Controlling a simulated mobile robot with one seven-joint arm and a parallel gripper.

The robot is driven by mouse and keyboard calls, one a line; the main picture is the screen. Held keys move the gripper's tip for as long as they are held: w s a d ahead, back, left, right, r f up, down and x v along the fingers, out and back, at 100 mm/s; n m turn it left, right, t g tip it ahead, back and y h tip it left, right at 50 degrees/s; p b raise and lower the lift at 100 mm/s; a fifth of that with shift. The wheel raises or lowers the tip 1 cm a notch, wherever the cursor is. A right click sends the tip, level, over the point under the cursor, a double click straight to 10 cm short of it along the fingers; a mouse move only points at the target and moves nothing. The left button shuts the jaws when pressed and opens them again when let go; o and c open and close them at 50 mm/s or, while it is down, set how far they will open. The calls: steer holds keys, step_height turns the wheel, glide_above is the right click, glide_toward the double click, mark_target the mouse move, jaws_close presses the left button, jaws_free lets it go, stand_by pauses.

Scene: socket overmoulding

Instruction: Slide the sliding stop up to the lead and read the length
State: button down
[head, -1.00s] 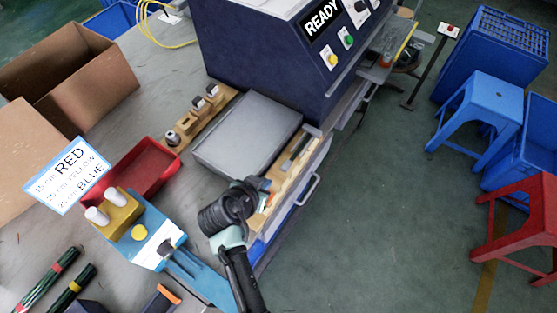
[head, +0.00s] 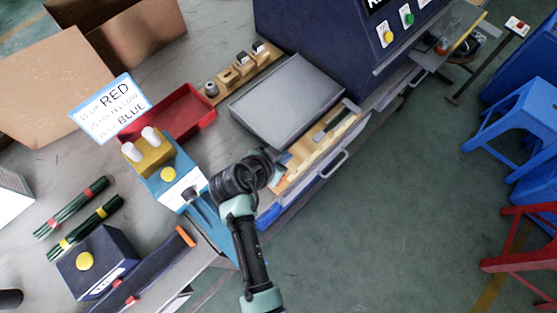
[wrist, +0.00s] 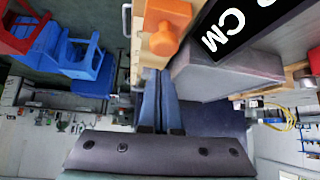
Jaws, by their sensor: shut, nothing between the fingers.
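My gripper (wrist: 158,100) is shut and empty, its two blue fingers together in the wrist view. In the head view my gripper (head: 282,157) is over the near end of a pale wooden board (head: 328,143). An orange block with a round knob (wrist: 168,28), apparently the sliding stop, is just beyond the fingertips on pale wood; I cannot tell whether they touch. A small orange patch (head: 278,181) shows beside my gripper in the head view. A black panel with white "CM" lettering (wrist: 225,35) is at upper right; its number is cut off. I cannot make out the lead.
A grey flat-topped box (head: 285,95) lies alongside the board, before the dark blue machine (head: 320,40). A red tray (head: 175,115), blue fixture (head: 182,188) and green cable bundles (head: 75,208) are left. Floor and stools (head: 520,115) lie beyond the table edge at right.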

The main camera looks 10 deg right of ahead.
steer(key=w+d+r+v, duration=0.1)
steer(key=v, duration=0.8)
steer(key=w+a+r+n+t+y, duration=0.1)
steer(key=w+r+t, duration=0.25)
steer(key=r, duration=0.65)
steer(key=w+a+r+n+t+y, duration=0.1)
steer(key=w+r+t, duration=0.3)
steer(key=r, duration=0.6)
steer(key=w+a+r+n+t+y, duration=0.1)
steer(key=w+r+n+t+y, duration=0.1)
steer(key=w+r, duration=0.5)
steer(key=s+r+n+t, duration=0.1)
steer(key=s+r+t, duration=0.3)
steer(key=r, duration=0.7)
steer(key=s+d+r+n+t+y, duration=0.1)
steer(key=s+r, duration=0.5)
steer(key=r, duration=0.6)
steer(key=s+r+n+t, duration=0.2)
steer(key=s+r+t, duration=0.3)
steer(key=r, duration=0.7)
steer(key=shift+s+d+n+t+y, duration=0.15)
steer(key=shift+s+n+t+y, duration=0.2)
steer(key=shift+t, duration=0.5)
